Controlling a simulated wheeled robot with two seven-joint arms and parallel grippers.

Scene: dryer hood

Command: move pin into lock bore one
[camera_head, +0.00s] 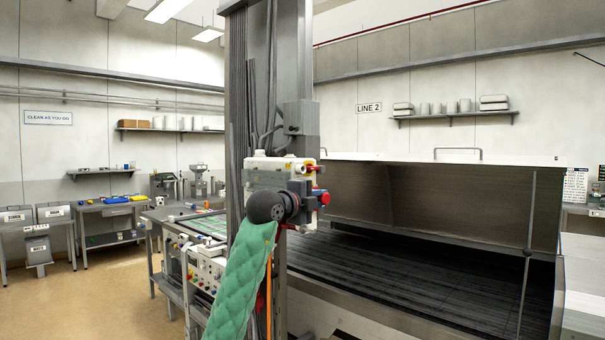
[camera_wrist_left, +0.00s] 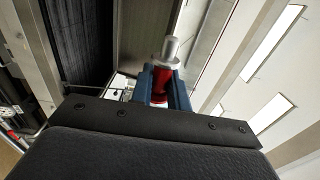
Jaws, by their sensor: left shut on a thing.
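My left gripper (camera_head: 312,191) is in front of the grey column, at the end of my green-sleeved arm. In the left wrist view its two blue fingers (camera_wrist_left: 164,88) are closed on the pin (camera_wrist_left: 162,85), which has a red body and a bare silver end pointing away from my wrist. In the head view the red of the pin (camera_head: 324,198) shows at the fingers' right side. I cannot make out lock bore one in either view. My right gripper is not in view.
A white box (camera_head: 275,164) with red parts is right behind my left gripper, by the column (camera_head: 301,130). The raised hood (camera_head: 450,200) and its dark bed (camera_head: 420,270) are to the right, with a thin upright rod (camera_head: 528,240). A bench with equipment (camera_head: 195,225) stands left.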

